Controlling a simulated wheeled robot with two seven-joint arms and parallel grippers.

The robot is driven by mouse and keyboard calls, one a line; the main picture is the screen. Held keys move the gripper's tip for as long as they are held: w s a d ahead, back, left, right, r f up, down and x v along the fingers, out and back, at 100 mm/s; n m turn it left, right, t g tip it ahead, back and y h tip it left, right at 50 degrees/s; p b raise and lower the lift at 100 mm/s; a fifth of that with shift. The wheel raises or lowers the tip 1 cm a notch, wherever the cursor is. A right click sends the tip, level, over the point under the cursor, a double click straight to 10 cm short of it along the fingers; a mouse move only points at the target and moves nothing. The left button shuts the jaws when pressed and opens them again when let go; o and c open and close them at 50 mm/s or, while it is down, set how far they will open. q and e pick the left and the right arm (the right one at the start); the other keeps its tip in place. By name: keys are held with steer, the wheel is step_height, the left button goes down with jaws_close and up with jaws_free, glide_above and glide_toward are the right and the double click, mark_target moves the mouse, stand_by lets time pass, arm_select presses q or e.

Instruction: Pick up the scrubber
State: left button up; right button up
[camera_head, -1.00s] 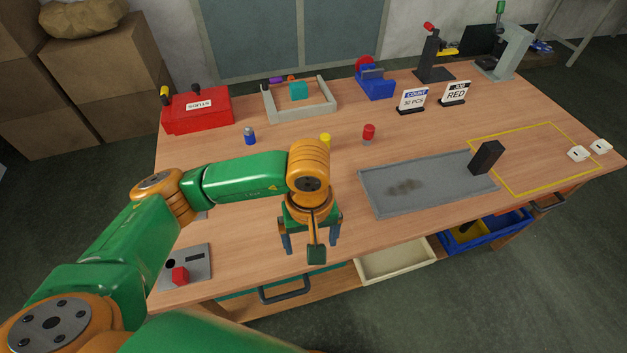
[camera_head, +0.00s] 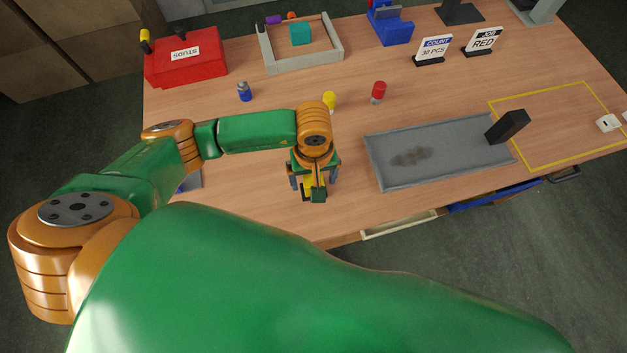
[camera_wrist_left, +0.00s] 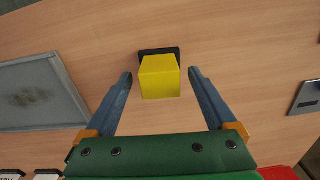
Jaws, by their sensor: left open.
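A yellow block on a dark base, which looks like the scrubber (camera_wrist_left: 160,80), stands on the wooden table in the left wrist view. My left gripper (camera_wrist_left: 161,75) is open, with one finger on each side of the yellow block and a gap to each. In the head view my left gripper (camera_head: 314,187) points down near the table's front edge. It hides most of the scrubber, and only a bit of yellow (camera_head: 307,184) shows between the fingers. My right gripper is not in view.
A grey tray (camera_head: 385,180) with a dark smudge lies right of the gripper. A black block (camera_head: 508,126) stands at its right end. Yellow (camera_head: 329,99), red (camera_head: 378,92) and blue (camera_head: 244,92) small containers stand behind. A red STUDS box (camera_head: 205,65) is at the back left.

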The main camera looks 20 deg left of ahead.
arm_select(q)
steer(key=shift+s+r, duration=0.1)
steer(key=c, duration=1.2)
jaws_close()
steer(key=shift+r, duration=0.1)
